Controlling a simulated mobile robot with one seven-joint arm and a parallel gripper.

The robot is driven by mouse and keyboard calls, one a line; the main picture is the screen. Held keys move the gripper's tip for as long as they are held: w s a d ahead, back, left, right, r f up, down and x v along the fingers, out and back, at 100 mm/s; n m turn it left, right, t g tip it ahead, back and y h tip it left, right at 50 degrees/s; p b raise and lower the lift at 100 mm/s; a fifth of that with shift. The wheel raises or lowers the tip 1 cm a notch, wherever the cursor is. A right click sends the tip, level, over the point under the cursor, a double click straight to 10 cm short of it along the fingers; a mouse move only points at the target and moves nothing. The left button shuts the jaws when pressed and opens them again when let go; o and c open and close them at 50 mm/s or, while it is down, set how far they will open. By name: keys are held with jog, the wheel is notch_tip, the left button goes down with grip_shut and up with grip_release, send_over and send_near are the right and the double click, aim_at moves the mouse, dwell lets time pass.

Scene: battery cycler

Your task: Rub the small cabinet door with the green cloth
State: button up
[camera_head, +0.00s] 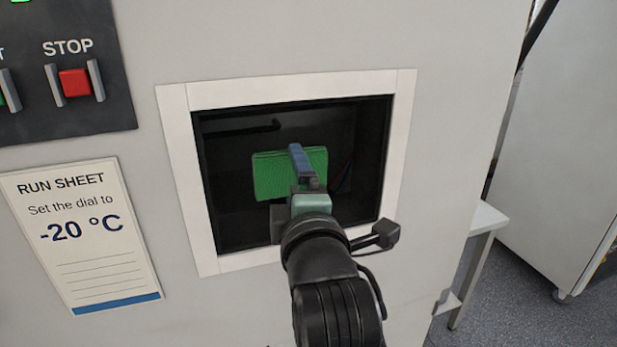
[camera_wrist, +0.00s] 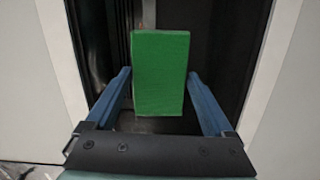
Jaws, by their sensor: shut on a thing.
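The green cloth (camera_head: 270,175) is a flat, block-like green pad in front of the dark framed area. It also shows upright between the blue fingers in the wrist view (camera_wrist: 160,85). My gripper (camera_head: 297,155) is shut on it, with one finger on either side in the wrist view (camera_wrist: 160,74). The small cabinet door appears to be the dark panel (camera_head: 225,215) inside a white frame (camera_head: 182,140). I cannot tell whether it is dark glass or an open recess, nor whether the cloth touches it. My wrist hides its lower right part.
A red STOP button (camera_head: 75,83) on a dark control panel is at upper left. A run sheet (camera_head: 85,235) reading -20 °C hangs below it. A white table (camera_head: 487,218) and a pale cabinet (camera_head: 565,130) stand at right, with grey floor (camera_head: 510,300) between.

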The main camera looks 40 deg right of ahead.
aim_at(233, 179)
jog(key=shift+w+a+p, duration=0.2)
jog(key=shift+w+a, duration=0.2)
jog(key=shift+a, duration=0.95)
jog(key=shift+w+a+p, duration=0.15)
jog(key=shift+w+a, duration=0.25)
jog(key=shift+a, duration=1)
jog(key=shift+w+a+p, duration=0.2)
jog(key=shift+w+a, duration=0.2)
jog(key=shift+a, duration=1.1)
jog(key=shift+s+a+f, duration=0.1)
jog(key=shift+s, duration=0.25)
jog(key=shift+c, duration=0.8)
jog(key=v, duration=0.3)
jog(key=shift+s+a, duration=0.15)
jog(key=shift+s, duration=0.25)
jog(key=shift+s+p, duration=0.3)
jog(key=shift+s, duration=0.5)
jog(key=shift+s, duration=0.1)
jog(key=s, duration=0.2)
jog(key=shift+s+a, duration=0.25)
jog(key=shift+s, duration=0.1)
